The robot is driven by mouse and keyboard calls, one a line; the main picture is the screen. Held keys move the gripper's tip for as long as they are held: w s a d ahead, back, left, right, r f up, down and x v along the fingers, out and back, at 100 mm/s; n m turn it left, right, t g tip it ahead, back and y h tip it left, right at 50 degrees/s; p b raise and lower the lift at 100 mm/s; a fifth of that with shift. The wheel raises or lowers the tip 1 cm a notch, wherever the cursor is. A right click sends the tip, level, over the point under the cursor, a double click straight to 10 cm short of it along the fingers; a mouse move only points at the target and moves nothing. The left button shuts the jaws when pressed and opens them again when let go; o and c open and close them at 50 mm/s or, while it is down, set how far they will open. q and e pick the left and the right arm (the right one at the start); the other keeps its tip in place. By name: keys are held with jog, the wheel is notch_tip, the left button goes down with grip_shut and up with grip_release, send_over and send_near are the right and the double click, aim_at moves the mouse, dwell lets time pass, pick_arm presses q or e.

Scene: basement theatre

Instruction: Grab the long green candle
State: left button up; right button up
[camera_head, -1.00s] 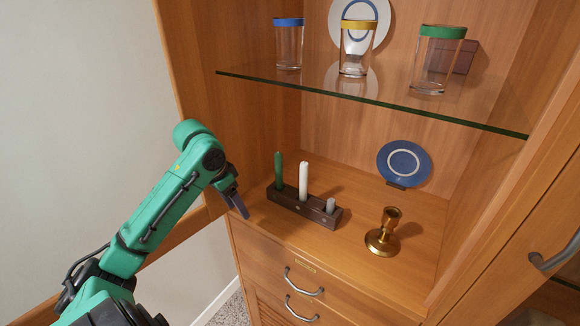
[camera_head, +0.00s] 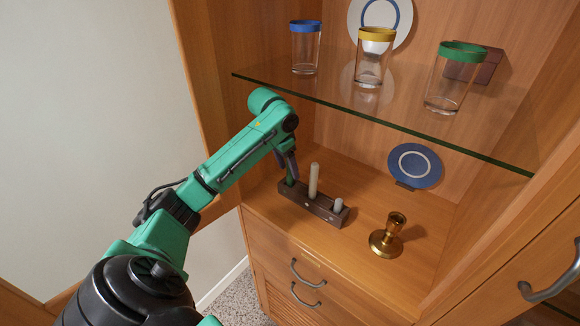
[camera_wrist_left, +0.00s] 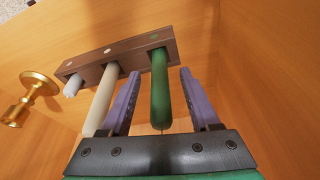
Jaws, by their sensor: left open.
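The long green candle (camera_wrist_left: 161,92) stands in the left end of a dark wooden holder (camera_head: 314,203). In the head view only a little of the candle (camera_head: 290,177) shows, beside my left gripper (camera_head: 288,162). In the left wrist view, my left gripper (camera_wrist_left: 158,102) is open, its two purple fingers on either side of the green candle with gaps between. A long white candle (camera_head: 313,180) stands in the middle of the holder, close outside one finger. A short grey-white candle (camera_head: 338,205) stands at the holder's right end. My right gripper is in neither view.
A brass candlestick (camera_head: 388,237) stands right of the holder. A blue plate (camera_head: 415,166) leans at the back. Above is a glass shelf (camera_head: 400,122) carrying three glasses with coloured rims. The wooden cabinet side is close left of my gripper.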

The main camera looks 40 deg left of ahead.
aim_at(289, 174)
pick_arm(q)
jog(key=p+x, duration=0.1)
jog(key=x, duration=0.1)
jog(key=shift+f, duration=0.55)
grip_shut()
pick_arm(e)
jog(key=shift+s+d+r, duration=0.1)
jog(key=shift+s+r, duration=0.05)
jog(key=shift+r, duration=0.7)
pick_arm(q)
jog(key=shift+r, duration=0.15)
